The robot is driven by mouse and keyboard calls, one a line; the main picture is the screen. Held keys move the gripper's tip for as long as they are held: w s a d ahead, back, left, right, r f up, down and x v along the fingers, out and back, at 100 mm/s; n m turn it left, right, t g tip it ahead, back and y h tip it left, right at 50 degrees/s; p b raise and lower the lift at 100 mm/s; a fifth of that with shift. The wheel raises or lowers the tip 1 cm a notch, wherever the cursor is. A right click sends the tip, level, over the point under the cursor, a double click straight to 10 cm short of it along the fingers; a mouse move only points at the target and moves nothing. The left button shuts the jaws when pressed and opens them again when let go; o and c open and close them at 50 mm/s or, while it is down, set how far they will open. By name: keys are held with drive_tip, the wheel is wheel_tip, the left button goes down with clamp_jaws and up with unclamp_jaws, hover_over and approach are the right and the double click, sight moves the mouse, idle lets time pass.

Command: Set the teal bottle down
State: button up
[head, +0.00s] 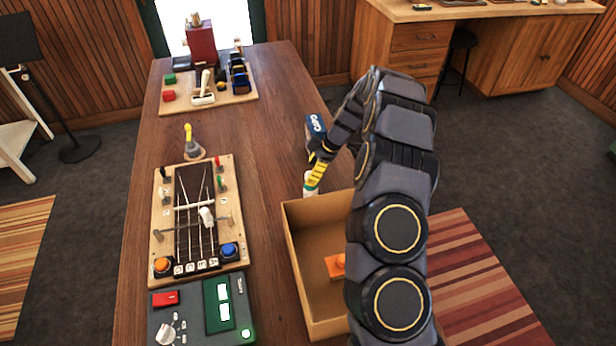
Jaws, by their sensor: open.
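My gripper (315,174) is at the far left corner of the open wooden box, low over the table. A small teal and white piece, which looks like the teal bottle (311,185), shows at its fingertips. Most of the bottle is hidden or too small to make out. It appears to be at table level just beyond the box rim, but I cannot tell whether it touches the table. The gripper is open, and I cannot tell whether a finger still touches the bottle.
The open box (302,268) holds an orange block (335,265) and is partly hidden by my arm. A dark blue carton (315,128) stands behind the gripper. A stringed board (163,225), a control panel (190,322) and a tool board (180,104) lie left. Bare tabletop (265,150) lies between.

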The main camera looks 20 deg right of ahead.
drive_tip(key=v, duration=0.9)
drive_tip(key=s+a+r+m+g, duration=0.2)
drive_tip(key=s+a+r+m, duration=0.2)
drive_tip(key=s+a+r, duration=0.9)
drive_tip(key=s+d+m+g+h, duration=0.1)
drive_tip(key=s+d+m+h, duration=0.2)
drive_tip(key=s+m, duration=0.6)
drive_tip(key=s+h, duration=0.1)
drive_tip(key=s, duration=1.5)
drive_tip(key=shift+m+g, duration=0.3)
